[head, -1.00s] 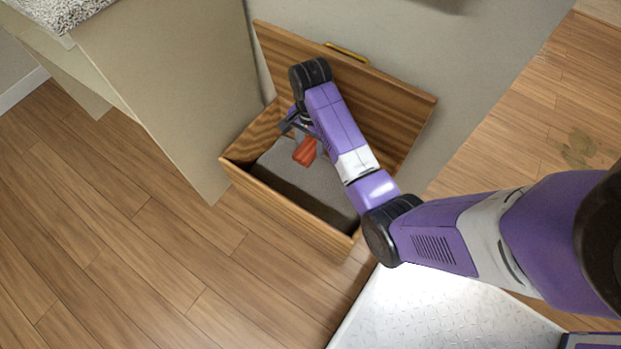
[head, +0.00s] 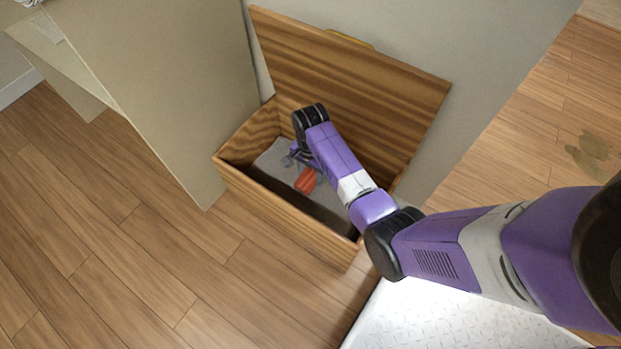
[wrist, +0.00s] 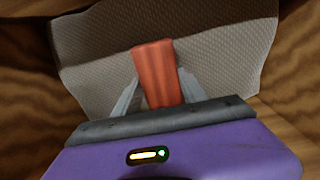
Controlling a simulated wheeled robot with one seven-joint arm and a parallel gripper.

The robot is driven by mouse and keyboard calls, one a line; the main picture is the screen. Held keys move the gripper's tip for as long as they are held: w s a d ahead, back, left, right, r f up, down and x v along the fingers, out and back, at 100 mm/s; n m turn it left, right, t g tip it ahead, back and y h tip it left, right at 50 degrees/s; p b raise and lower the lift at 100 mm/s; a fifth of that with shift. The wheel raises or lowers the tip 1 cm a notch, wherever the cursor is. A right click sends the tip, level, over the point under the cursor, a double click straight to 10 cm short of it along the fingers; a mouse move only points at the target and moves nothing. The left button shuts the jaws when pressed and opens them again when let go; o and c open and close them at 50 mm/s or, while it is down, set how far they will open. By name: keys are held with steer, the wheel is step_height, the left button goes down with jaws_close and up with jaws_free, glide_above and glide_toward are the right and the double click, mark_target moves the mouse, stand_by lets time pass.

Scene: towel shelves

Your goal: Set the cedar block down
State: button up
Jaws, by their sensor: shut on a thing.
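The cedar block (head: 306,181) is a small reddish-orange piece inside the open wooden chest, over a grey folded towel (head: 273,157). My gripper (wrist: 157,92) is shut on the block, with a grey finger on each side of it in the wrist view. The block (wrist: 154,65) sticks out past the fingertips over the towel's woven surface (wrist: 215,50). I cannot tell whether the block touches the towel. My gripper's far side is partly hidden by my arm in the head view.
The wooden chest (head: 283,215) has its lid (head: 350,75) raised against the wall. Its walls stand close around my gripper. A beige cabinet (head: 155,90) stands to the left. The wood floor (head: 150,260) in front is clear.

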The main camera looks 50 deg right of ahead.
mark_target(310, 175)
steer(key=shift+f, duration=1.05)
steer(key=shift+f+b, duration=0.15)
steer(key=shift+b, duration=0.15)
steer(key=o, duration=1.5)
steer(key=shift+o, duration=0.2)
step_height(310, 175, up, 12)
steer(key=p, duration=0.6)
